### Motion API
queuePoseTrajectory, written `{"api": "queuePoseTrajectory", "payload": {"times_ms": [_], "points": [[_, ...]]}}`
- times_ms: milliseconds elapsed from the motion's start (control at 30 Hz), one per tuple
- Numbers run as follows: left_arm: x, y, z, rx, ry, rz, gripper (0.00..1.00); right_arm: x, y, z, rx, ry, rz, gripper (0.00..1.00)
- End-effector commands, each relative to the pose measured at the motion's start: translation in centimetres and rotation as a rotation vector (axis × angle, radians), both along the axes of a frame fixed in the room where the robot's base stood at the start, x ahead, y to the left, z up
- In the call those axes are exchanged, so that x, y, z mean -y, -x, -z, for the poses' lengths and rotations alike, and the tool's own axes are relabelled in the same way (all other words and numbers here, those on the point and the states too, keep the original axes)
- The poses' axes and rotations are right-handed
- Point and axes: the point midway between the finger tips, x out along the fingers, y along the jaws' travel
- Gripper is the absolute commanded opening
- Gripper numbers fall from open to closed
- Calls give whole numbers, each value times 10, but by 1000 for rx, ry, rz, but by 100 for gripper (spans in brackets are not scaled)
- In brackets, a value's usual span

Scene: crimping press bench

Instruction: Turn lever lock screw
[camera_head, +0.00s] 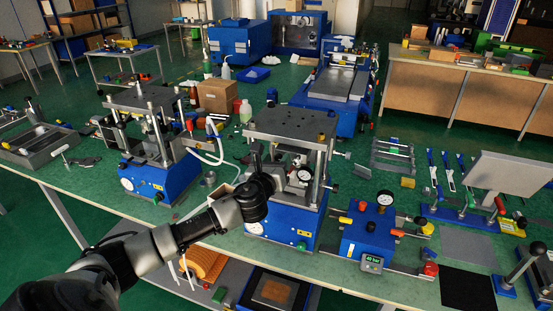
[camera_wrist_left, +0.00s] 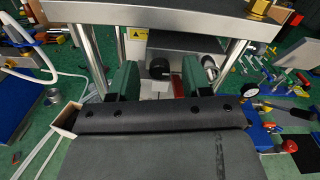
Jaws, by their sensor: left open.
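The press (camera_head: 290,130) in the middle of the bench has a dark top plate on steel columns above a blue base. My left arm reaches in front of it. My left gripper (camera_head: 262,160) is at the press opening; the dark arm partly hides it. In the left wrist view its two green fingers (camera_wrist_left: 157,80) are apart, with nothing gripped. A small black round knob (camera_wrist_left: 159,68), perhaps the lever lock screw, shows beyond and between the fingers. A silver cylinder with a dark end (camera_wrist_left: 209,66) is to its right. My right gripper is not in view.
A steel column (camera_wrist_left: 91,64) stands close left of the fingers. A dial gauge (camera_head: 305,175) is on the press right of the gripper. A blue pressure unit (camera_head: 368,240) stands right of the press, and a second press (camera_head: 160,178) stands to the left.

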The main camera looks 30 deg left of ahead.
Motion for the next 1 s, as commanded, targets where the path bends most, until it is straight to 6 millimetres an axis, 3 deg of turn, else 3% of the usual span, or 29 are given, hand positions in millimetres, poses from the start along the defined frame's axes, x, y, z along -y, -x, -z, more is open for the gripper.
{"api": "queuePoseTrajectory", "payload": {"times_ms": [300, 633, 1000], "points": [[0, -2, 0, 0, 0, 1, 48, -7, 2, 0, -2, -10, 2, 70], [-1, -2, 0, 0, 0, 0, 0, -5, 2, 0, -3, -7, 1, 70], [0, -2, 1, 15, 67, 1, 0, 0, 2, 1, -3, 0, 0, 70]]}}
